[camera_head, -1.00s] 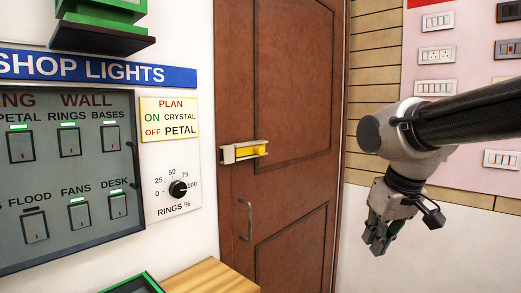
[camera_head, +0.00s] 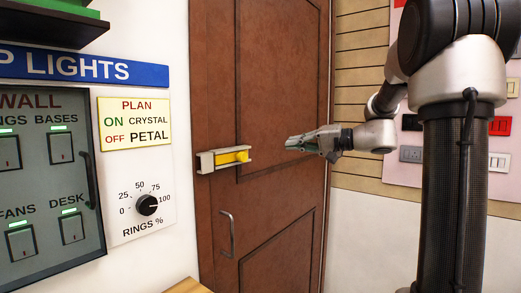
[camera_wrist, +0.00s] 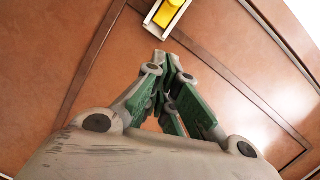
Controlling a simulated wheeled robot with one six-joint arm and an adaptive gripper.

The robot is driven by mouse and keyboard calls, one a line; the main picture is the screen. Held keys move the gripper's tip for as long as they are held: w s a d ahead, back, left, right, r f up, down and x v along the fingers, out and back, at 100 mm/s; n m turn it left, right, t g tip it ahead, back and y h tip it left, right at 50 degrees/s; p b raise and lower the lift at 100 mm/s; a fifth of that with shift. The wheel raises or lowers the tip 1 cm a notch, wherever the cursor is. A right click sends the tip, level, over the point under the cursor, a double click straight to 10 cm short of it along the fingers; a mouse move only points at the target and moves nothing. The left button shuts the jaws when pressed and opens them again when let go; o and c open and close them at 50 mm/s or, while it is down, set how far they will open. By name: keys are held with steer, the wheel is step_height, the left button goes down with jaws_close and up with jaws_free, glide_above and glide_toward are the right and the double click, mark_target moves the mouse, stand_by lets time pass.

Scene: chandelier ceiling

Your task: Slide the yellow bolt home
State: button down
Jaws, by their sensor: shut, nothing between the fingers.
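The yellow bolt (camera_head: 232,157) sits in a pale metal housing (camera_head: 206,162) on the brown door (camera_head: 270,195), near the door's left edge. A short yellow knob stands out at the bolt's right end. My gripper (camera_head: 289,143) is shut and empty, pointing left, to the right of the bolt and apart from it in the head view. In the wrist view my gripper's fingertips (camera_wrist: 160,56) come together just below the end of the housing, and the yellow bolt (camera_wrist: 168,12) shows at the top edge, partly cut off.
A metal door handle (camera_head: 227,234) is below the bolt. Left of the door are a dial (camera_head: 147,205), a plan sign (camera_head: 137,124) and a glass-fronted switch panel (camera_head: 35,180). A pink board with switches (camera_head: 411,154) is on the right wall.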

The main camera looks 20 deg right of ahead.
mark_target(235, 158)
steer(key=shift+a+r+n, duration=0.2)
steer(key=shift+r+n, duration=0.05)
steer(key=shift+n, duration=0.25)
steer(key=shift+a, duration=0.1)
steer(key=w+a+f, duration=0.2)
steer(key=w+a, duration=0.2)
steer(key=a, duration=0.6)
steer(key=shift+a+f, duration=0.2)
steer(key=shift+f, duration=0.1)
steer(key=shift+w, duration=0.1)
